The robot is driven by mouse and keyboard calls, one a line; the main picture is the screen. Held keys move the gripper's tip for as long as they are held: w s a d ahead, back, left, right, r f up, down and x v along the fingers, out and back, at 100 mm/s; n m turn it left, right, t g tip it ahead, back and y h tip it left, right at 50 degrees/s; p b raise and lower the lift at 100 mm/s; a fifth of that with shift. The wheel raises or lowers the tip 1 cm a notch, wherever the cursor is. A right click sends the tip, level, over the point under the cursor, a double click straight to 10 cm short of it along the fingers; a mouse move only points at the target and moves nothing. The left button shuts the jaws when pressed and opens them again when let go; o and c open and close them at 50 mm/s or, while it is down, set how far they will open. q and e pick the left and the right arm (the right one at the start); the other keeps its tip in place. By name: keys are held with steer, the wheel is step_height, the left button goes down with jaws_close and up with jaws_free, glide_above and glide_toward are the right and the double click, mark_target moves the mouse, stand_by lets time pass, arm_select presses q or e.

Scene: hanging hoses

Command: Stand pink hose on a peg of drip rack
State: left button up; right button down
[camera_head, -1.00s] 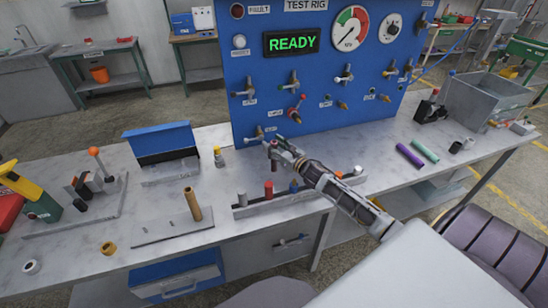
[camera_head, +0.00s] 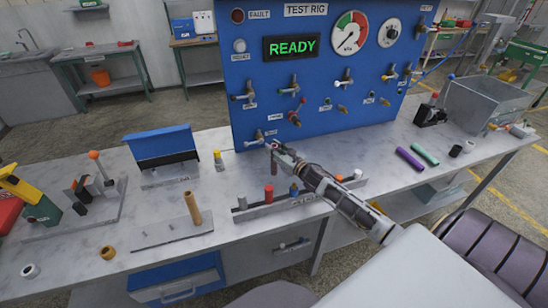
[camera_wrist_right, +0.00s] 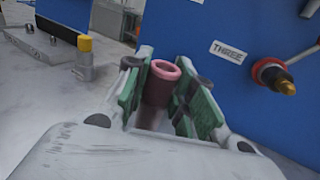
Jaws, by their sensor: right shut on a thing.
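The pink hose (camera_wrist_right: 164,85) is a short tube with a thick rim, held between the green-lined fingers of my right gripper (camera_wrist_right: 160,95). In the head view my right gripper (camera_head: 275,149) is shut on it above the bench, in front of the blue panel, with the hose's lower part hanging below the fingers. A long low rack (camera_head: 305,198) in front of the gripper holds red, blue and other coloured upright pieces. A flat grey plate (camera_head: 160,237) to its left carries an upright tan tube (camera_head: 193,208). I cannot tell which is the drip rack. My left gripper is not in view.
The blue test panel (camera_head: 250,100) with protruding fittings stands close behind the gripper. A yellow-topped fitting (camera_head: 219,160) and a blue-backed stand (camera_head: 165,150) are to the left. Purple (camera_head: 409,158) and green (camera_head: 425,154) tubes lie at right.

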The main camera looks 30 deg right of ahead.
steer(key=shift+r, duration=0.1)
step_height(320, 180, up, 10)
stand_by(0.9)
stand_by(0.6)
